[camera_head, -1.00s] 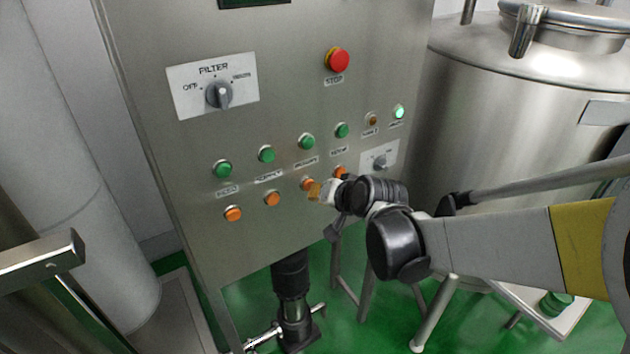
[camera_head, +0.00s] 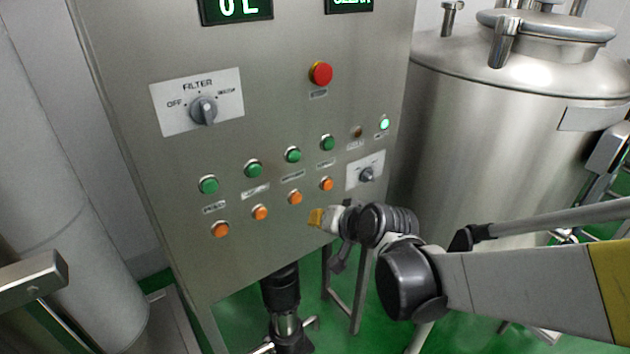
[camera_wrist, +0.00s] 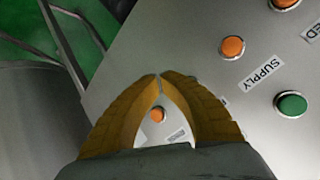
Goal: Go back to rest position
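My gripper (camera_head: 316,217) is in front of the lower right part of the steel control panel (camera_head: 240,275), just below the row of orange buttons. In the wrist view its two yellow fingers (camera_wrist: 159,78) meet at the tips with nothing seen between them. An orange button (camera_wrist: 157,115) shows through the gap behind the fingers. In the head view the nearest orange button (camera_head: 295,197) lies just above and left of the fingertips. I cannot tell the exact gap between fingertips and panel, but they look apart.
The panel carries a FILTER knob (camera_head: 203,110), a red stop button (camera_head: 321,73), several green buttons and a small lower knob (camera_head: 366,174). A steel tank (camera_head: 480,140) stands to the right. A pipe valve (camera_head: 285,325) sits below the panel. Green floor shows beneath.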

